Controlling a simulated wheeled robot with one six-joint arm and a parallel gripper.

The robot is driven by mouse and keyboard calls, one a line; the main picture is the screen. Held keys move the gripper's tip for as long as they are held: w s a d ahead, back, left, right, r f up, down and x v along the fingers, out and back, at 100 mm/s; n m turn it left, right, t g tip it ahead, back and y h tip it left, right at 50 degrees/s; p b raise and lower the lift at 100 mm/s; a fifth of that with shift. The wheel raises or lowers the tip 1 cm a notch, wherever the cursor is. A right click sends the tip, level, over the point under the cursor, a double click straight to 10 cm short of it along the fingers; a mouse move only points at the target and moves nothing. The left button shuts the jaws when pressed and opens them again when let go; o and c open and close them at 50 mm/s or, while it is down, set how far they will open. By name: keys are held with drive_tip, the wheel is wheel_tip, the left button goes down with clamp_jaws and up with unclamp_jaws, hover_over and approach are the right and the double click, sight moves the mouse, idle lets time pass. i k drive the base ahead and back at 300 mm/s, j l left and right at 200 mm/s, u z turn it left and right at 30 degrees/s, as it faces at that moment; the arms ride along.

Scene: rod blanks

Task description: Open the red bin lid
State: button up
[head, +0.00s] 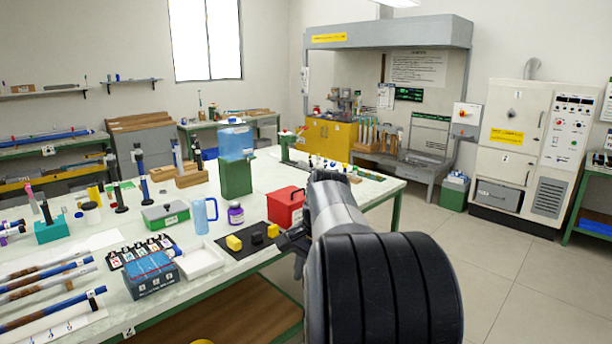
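The red bin (284,209) stands on the near right part of the white worktable. Its lid (284,194) looks shut, lying flat on top. My arm comes in from the lower right and covers the area just right of the bin. The end of my gripper (291,241) shows as a dark shape in front of and below the bin, at the black mat. My own arm hides most of it, and I cannot tell whether its fingers are open or touch anything.
A black mat (236,250) with yellow and black blocks lies left of the gripper. A purple-labelled jar (236,213), a blue mug (203,214) and a green box (236,176) stand near the bin. The floor right of the table is clear.

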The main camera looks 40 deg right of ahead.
sight(289, 196)
drive_tip(key=i+l+z, duration=0.1)
drive_tip(key=i+l, duration=0.2)
drive_tip(key=i, duration=0.15)
drive_tip(key=i+l, duration=0.3)
drive_tip(key=i, duration=0.15)
drive_tip(key=i+l+z, duration=0.15)
drive_tip(key=i, duration=0.3)
drive_tip(key=i+l+z, duration=0.1)
drive_tip(key=i+l, duration=0.25)
drive_tip(key=i, duration=0.15)
drive_tip(key=i+l, duration=0.15)
drive_tip(key=i, duration=0.3)
drive_tip(key=l+z, duration=0.05)
